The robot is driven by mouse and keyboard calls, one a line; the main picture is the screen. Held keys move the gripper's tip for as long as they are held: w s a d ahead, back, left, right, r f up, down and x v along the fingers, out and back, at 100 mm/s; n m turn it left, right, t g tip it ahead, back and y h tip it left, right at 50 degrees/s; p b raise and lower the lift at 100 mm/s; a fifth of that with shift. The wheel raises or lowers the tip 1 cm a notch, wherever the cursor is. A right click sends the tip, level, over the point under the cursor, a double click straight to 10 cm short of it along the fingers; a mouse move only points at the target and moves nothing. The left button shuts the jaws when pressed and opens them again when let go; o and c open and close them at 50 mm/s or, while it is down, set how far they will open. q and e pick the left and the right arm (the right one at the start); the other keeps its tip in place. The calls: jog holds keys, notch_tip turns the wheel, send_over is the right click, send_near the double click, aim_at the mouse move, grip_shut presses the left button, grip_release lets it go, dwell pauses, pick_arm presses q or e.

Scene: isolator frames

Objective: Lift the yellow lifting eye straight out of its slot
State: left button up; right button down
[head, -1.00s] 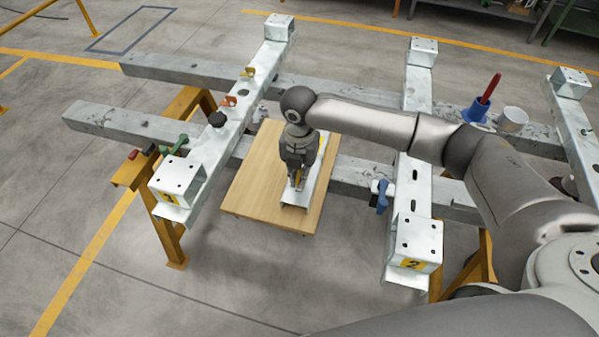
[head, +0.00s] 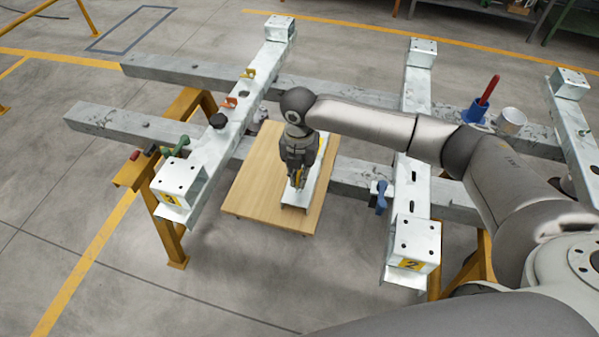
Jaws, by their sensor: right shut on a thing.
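My right gripper (head: 297,184) reaches down over a silver metal rail (head: 294,200) lying on a wooden board (head: 258,190). Its fingers are shut on a small yellow piece (head: 301,178), which I take for the yellow lifting eye. The fingers cover most of it, so its shape, its slot and any gap below it are hidden. Another small yellow part (head: 247,73) sits on the left beam, apart from the gripper. My left gripper is out of view.
The left beam (head: 200,152) carries an orange part (head: 230,102), a black knob (head: 217,120) and a green part (head: 176,147). The middle beam (head: 413,207) has a blue clamp (head: 381,196). A blue holder (head: 476,111) and a white cup (head: 511,121) stand right. The board's left side is clear.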

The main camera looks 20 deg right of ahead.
jog(key=shift+r+p, duration=0.65)
jog(key=shift+p, duration=0.65)
dwell(1.6)
jog(key=shift+r, duration=0.1)
jog(key=shift+r+p, duration=2.9)
jog(key=shift+p, duration=0.5)
